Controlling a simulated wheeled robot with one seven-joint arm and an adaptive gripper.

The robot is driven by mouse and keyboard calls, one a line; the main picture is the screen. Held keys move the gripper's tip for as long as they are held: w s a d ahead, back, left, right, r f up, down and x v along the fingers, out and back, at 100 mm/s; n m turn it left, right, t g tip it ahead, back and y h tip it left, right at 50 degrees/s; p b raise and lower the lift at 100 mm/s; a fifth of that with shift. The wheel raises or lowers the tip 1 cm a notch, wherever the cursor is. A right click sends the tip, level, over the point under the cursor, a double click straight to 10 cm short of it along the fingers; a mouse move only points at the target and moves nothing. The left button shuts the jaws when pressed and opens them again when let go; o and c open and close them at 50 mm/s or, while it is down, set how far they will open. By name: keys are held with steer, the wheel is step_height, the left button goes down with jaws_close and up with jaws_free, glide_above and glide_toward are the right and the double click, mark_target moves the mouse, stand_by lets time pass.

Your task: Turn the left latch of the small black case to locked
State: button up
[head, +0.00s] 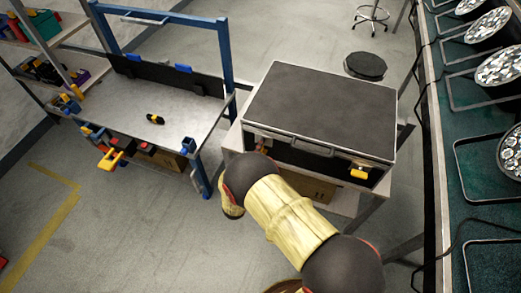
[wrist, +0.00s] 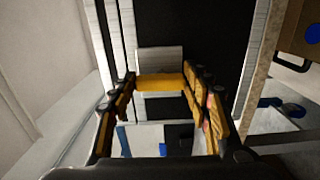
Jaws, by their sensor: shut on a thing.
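The small black case (head: 320,105) lies closed on a small table, its front with a grey carry handle facing me. Its right latch (head: 359,173) shows a yellow handle. The left latch is mostly hidden behind my arm in the head view. In the wrist view, the left latch's yellow handle (wrist: 160,84) lies across between the two fingers of my gripper (wrist: 159,76), below a grey metal plate (wrist: 160,58) on the case's black front. My gripper is shut on this handle. Whether the latch is locked cannot be told.
A workbench (head: 180,112) with a blue frame stands to the left. A long green-topped table (head: 475,140) with several par cans runs along the right. A black stool (head: 365,66) stands behind the case. Open floor lies at the front left.

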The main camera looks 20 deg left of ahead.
stand_by(0.3)
steer(key=o, duration=1.1)
steer(key=shift+o, duration=0.3)
steer(key=s, duration=1.2)
steer(key=shift+a, duration=0.45)
